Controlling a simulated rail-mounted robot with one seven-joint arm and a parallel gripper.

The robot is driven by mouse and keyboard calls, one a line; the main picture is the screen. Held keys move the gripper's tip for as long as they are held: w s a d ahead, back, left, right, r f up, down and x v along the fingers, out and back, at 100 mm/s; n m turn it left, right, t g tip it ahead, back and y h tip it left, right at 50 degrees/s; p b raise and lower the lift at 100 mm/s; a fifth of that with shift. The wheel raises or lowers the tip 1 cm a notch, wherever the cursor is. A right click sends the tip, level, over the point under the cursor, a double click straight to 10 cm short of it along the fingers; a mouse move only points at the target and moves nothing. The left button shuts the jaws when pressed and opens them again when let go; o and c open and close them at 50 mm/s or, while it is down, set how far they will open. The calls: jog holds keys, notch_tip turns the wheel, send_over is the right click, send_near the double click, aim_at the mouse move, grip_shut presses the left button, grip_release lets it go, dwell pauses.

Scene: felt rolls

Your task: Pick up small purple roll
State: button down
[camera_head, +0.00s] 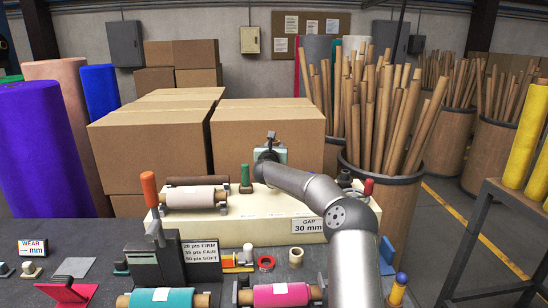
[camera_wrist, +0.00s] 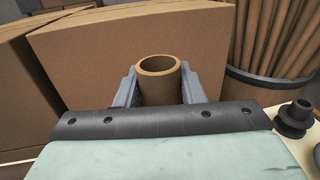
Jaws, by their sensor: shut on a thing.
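My gripper (camera_wrist: 158,78) has its two grey fingers on either side of a brown cardboard tube (camera_wrist: 160,92), shut on it. The tube's open round end faces up in the wrist view; no purple felt shows on it, and its lower part is hidden behind the gripper's body. In the head view my gripper (camera_head: 268,156) is in front of the big cardboard boxes, above the cream bench unit; the tube is hidden there. I see no small purple roll for certain. A large purple roll (camera_head: 38,150) stands at the far left.
Cardboard boxes (camera_head: 266,120) stand close behind my gripper. A bin of tubes (camera_head: 385,190) is to the right. A cream unit (camera_head: 250,232) bears a pale roll (camera_head: 190,197). Teal (camera_head: 160,300) and pink (camera_head: 281,294) rolls lie at the front. A dark rack (camera_head: 505,225) is at right.

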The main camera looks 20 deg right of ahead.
jog(key=s+a+r+b, duration=0.5)
jog(key=s+r, duration=0.4)
jog(key=s, duration=0.3)
jog(key=shift+s+a+r, duration=0.15)
jog(key=shift+a, duration=0.4)
